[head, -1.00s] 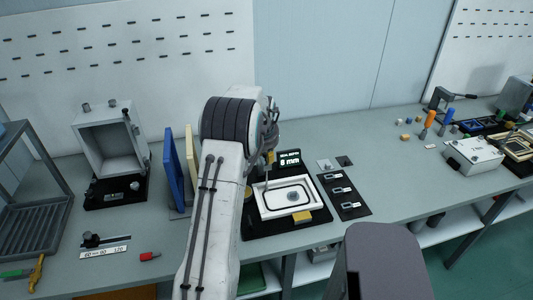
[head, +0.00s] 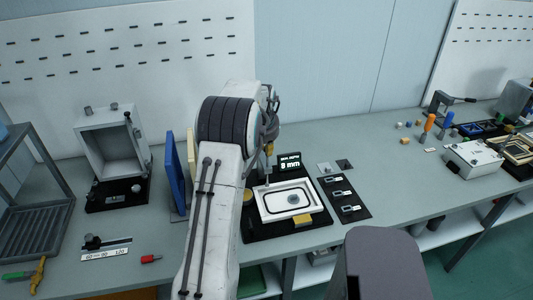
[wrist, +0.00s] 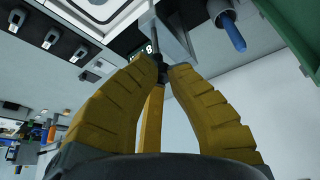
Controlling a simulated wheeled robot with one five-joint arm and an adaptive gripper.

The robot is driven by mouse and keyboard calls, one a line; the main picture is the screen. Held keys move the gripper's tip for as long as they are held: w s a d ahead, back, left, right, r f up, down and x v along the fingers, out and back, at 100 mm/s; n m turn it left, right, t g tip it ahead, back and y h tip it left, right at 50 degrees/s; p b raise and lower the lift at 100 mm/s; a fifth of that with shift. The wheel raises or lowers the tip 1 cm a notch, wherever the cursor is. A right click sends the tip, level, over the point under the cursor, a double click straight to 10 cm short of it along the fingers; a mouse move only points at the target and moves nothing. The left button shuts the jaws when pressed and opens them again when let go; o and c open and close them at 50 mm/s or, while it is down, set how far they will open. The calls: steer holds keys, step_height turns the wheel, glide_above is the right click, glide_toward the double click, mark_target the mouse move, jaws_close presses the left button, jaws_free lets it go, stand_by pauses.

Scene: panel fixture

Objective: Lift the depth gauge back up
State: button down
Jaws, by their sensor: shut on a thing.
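The depth gauge (wrist: 161,68) shows in the wrist view as a thin dark rod between my yellow fingertips. My gripper (wrist: 166,72) is shut on it. In the head view my gripper (head: 269,147) is small and partly hidden by my arm, above the left back part of the fixture. A thin rod runs down from it beside the white framed panel (head: 262,213), which has a dark ring seal. Whether the tip touches the panel is too small to tell. A display (head: 290,165) behind the panel shows a reading in mm.
A black board (head: 352,213) with clips lies to the right. Blue (head: 175,173) and cream upright boards stand left of my arm. A grey box fixture (head: 112,155) stands further left.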

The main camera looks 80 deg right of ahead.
steer(key=c, duration=1.5)
jaws_free()
steer(key=shift+s+d, duration=0.15)
steer(key=shift+d, duration=0.25)
steer(key=o, duration=0.5)
steer(key=shift+f, duration=0.1)
steer(key=shift+a, duration=0.1)
steer(key=v, duration=1.2)
